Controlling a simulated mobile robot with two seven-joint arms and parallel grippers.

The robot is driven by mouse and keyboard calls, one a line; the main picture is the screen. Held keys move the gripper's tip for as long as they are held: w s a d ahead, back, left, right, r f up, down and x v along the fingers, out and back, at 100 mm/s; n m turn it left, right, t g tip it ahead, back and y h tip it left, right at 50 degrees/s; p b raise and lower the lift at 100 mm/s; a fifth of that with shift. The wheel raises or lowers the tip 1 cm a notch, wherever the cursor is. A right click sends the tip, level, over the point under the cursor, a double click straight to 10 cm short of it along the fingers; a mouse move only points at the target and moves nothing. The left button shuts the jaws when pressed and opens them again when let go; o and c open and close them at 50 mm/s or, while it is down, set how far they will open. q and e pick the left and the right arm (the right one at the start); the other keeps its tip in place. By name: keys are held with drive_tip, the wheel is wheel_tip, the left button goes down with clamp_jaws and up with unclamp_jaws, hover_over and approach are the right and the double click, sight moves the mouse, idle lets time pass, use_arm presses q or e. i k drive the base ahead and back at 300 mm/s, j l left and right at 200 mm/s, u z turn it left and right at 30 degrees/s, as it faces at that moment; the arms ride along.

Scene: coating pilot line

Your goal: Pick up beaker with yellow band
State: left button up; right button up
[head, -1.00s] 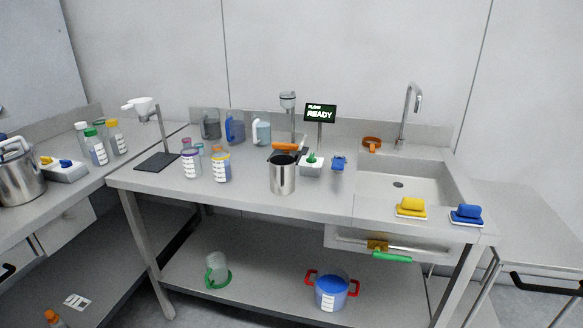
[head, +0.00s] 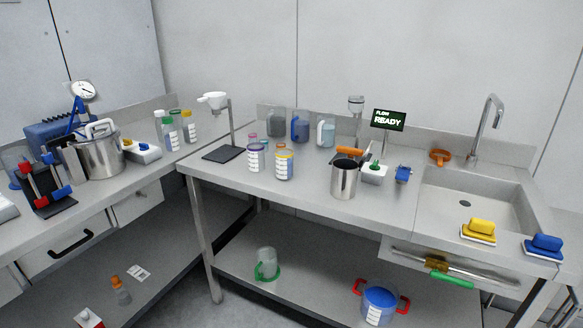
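A clear beaker with a yellow-orange band near its rim (head: 284,166) stands upright on the middle bench (head: 313,183). It has a white label and a bluish lower part. A similar beaker with a purple band (head: 256,158) stands just left of it. Smaller vessels with pink and teal rims show partly hidden behind these two. Neither of my grippers is in view.
A steel pot (head: 344,180) stands right of the beaker, and a funnel stand (head: 222,154) stands to its left. Jugs (head: 300,127) line the back. A sink (head: 470,195) is at the right. The bench front before the beakers is clear.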

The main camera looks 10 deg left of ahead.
sight(284, 157)
drive_tip(key=i+j+z, duration=0.15)
drive_tip(key=j, duration=0.2)
drive_tip(key=i+j+z, duration=0.2)
drive_tip(key=j, duration=0.2)
drive_tip(key=j+z, duration=0.15)
drive_tip(key=j, duration=0.2)
drive_tip(key=j+z, duration=0.15)
drive_tip(key=j, duration=0.25)
drive_tip(key=i, duration=0.05)
